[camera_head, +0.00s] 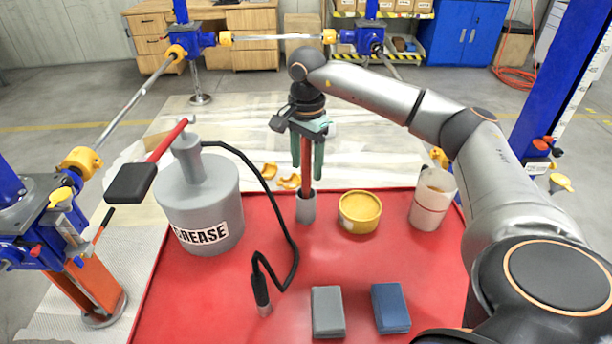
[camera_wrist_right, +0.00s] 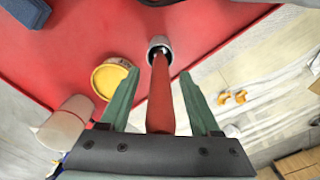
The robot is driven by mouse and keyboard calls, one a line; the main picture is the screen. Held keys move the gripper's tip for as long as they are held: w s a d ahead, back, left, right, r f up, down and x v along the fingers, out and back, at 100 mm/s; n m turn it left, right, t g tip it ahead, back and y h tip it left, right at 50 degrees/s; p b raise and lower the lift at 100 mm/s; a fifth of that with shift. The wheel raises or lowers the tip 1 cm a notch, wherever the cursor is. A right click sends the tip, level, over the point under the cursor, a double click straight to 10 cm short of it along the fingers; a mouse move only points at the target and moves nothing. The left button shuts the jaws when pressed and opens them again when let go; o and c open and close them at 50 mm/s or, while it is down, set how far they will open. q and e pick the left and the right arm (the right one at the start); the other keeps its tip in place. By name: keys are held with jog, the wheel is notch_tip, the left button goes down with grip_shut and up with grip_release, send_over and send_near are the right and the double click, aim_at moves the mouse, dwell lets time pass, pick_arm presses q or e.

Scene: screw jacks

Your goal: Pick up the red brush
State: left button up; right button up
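The red brush (camera_head: 306,178) stands upright with its lower end inside a small grey cup (camera_head: 306,209) on the red tabletop (camera_head: 230,290). Its red handle also shows in the right wrist view (camera_wrist_right: 161,100), running down to the cup (camera_wrist_right: 158,46). My right gripper (camera_head: 307,170) is above the cup, pointing down, with its green fingers on either side of the handle. In the right wrist view the gripper (camera_wrist_right: 159,72) is open, with a gap between each finger and the handle. The brush's lower end is hidden in the cup. My left gripper is not in view.
A yellow tin (camera_head: 360,212) and a whitish container (camera_head: 432,198) stand right of the cup. A grey grease pump (camera_head: 200,205) with a black hose stands left. Grey (camera_head: 328,312) and blue (camera_head: 390,307) blocks lie in front. Orange pieces (camera_head: 288,181) lie beyond the table.

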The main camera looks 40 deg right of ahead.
grip_shut()
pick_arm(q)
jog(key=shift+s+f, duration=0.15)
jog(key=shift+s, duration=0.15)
